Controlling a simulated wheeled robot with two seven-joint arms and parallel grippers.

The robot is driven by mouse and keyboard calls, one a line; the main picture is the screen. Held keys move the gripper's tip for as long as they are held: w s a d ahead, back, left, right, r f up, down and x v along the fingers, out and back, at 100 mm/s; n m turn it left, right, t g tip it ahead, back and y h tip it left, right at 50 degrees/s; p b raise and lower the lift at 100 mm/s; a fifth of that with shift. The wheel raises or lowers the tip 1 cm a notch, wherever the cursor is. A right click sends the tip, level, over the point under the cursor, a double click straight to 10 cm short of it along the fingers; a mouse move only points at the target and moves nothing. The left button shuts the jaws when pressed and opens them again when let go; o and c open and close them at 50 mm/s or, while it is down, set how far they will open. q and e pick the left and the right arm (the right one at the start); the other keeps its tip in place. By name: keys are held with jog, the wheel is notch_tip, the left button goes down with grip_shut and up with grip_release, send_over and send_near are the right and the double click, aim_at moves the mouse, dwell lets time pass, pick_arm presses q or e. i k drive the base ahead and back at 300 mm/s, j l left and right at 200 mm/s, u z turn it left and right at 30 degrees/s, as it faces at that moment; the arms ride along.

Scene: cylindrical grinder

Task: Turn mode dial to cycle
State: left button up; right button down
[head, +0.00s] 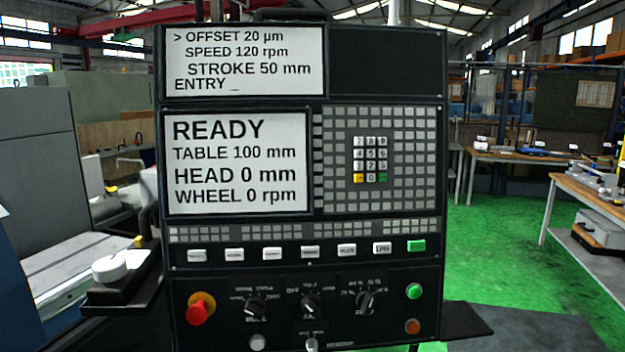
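The control panel (378,262) stands upright in front of me. Its lower section carries a row of three black rotary dials: a left dial (254,305), a middle dial (311,306) and a right dial (366,302). Each has small white lettering around it, too small to read surely, so I cannot tell which is the mode dial or where it points. The upper screen (245,62) shows offset, speed and stroke lines; the lower screen (238,163) reads READY, table 100 mm, head 0 mm, wheel 0 rpm. Neither gripper is in view.
A red mushroom button (198,312) sits left of the dials. Green (414,291) and orange (412,326) buttons sit right of them. A white round knob (112,267) stands beside the panel's left edge. Green floor (500,260) is open at right.

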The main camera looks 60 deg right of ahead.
aim_at(255, 307)
jog(key=z, duration=1.9)
